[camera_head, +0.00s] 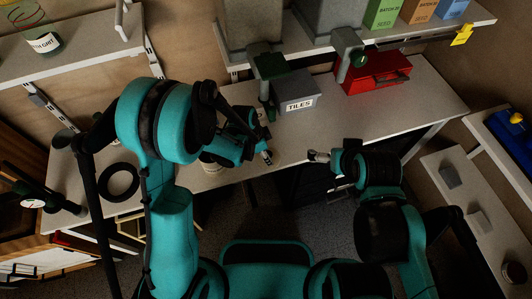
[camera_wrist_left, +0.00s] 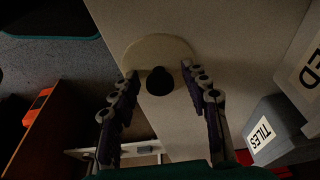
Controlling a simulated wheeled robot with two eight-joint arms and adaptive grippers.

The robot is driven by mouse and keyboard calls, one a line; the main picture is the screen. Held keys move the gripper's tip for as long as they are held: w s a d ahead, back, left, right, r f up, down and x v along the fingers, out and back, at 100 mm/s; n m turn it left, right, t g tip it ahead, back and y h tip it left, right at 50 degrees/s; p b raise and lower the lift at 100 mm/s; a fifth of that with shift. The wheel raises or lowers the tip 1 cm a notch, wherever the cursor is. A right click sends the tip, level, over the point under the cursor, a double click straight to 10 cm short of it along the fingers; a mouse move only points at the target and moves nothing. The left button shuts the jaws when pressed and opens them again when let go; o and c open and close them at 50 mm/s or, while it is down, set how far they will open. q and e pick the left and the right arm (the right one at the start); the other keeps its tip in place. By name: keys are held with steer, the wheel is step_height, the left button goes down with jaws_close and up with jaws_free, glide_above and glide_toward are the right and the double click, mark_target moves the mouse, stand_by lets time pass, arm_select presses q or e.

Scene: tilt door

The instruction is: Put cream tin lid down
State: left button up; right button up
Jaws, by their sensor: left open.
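The cream lid (camera_wrist_left: 150,48) shows in the left wrist view as a pale round disc with a dark knob (camera_wrist_left: 160,81) on top. My left gripper (camera_wrist_left: 159,74) is open, its fingers on either side of the knob in that view; I cannot tell how far above the lid they are. In the head view a bit of the cream tin (camera_head: 211,167) shows at the worktop's front edge, mostly hidden by my left arm. My right gripper (camera_head: 315,156) hangs in front of the worktop, away from the tin; its fingers are too small to judge.
A grey TILES box (camera_head: 297,94) and a red case (camera_head: 374,73) stand on the worktop (camera_head: 425,97) to the right. A black ring (camera_head: 119,181) lies at the left. Shelves hang above. The worktop's right part is clear.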

arm_select(q)
steer(key=shift+r, duration=0.35)
steer(key=s+a+r+n+t+p, duration=0.1)
steer(key=s+a+r+n+p, duration=0.1)
steer(key=a+r, duration=0.35)
steer(key=s+a+r+n+t+y+p, duration=0.1)
steer(key=a+r+n, duration=0.15)
steer(key=r, duration=0.65)
steer(key=s+a+r+n+t+p, duration=0.1)
steer(key=s+a+r+n+p, duration=0.15)
steer(key=r, duration=0.45)
steer(key=s+a+r+n+t+y, duration=0.2)
steer(key=s+a+r+n+t, duration=0.1)
steer(key=s+a+n, duration=0.3)
steer(key=shift+s+a+r+n+b, duration=0.35)
steer(key=shift+a+r+n+b, duration=0.15)
steer(key=shift+r+n, duration=0.2)
